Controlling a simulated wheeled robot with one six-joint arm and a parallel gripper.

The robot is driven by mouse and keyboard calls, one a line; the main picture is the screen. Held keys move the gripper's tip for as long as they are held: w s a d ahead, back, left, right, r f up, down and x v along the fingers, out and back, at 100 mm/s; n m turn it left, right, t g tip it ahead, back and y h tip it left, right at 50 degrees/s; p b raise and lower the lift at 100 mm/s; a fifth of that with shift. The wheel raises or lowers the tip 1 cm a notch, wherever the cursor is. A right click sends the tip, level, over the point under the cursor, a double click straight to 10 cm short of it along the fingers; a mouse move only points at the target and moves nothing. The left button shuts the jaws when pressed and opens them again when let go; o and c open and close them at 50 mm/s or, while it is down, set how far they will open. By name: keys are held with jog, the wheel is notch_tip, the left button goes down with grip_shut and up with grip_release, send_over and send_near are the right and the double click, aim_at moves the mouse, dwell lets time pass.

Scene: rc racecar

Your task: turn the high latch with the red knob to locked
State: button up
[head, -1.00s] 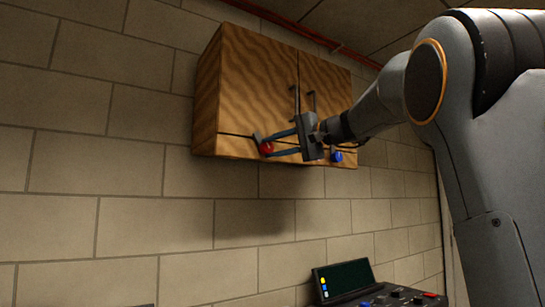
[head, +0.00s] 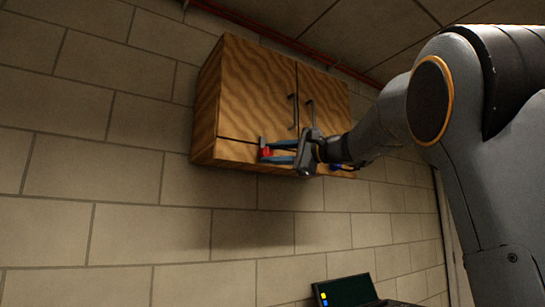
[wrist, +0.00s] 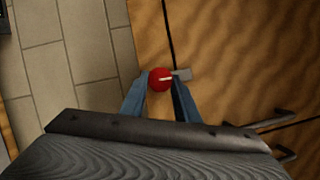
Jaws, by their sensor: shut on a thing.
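The red knob (head: 267,152) of the high latch is at the lower left of the wooden wall cabinet (head: 255,85). In the wrist view the red knob (wrist: 160,78) sits between the two blue fingers, with a pale mark on its face. A grey latch plate (wrist: 182,74) shows beside it, by the dark seam of the door. My gripper (head: 270,153) reaches in from the right and is shut on the red knob. The fingers partly hide the knob in the head view.
A blue knob (head: 337,166) is at the cabinet's lower right, partly behind my gripper. Two dark door handles (head: 310,112) stand out from the doors above my gripper. A console with a dark screen (head: 345,291) is below. The wall to the left is clear.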

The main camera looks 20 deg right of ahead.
dwell(0.3)
jog(key=o, duration=1)
jog(key=shift+o, duration=0.2)
jog(key=b+v, duration=0.1)
jog(key=v, duration=0.7)
jog(key=shift+b, duration=0.4)
jog(key=shift+w+f, duration=0.1)
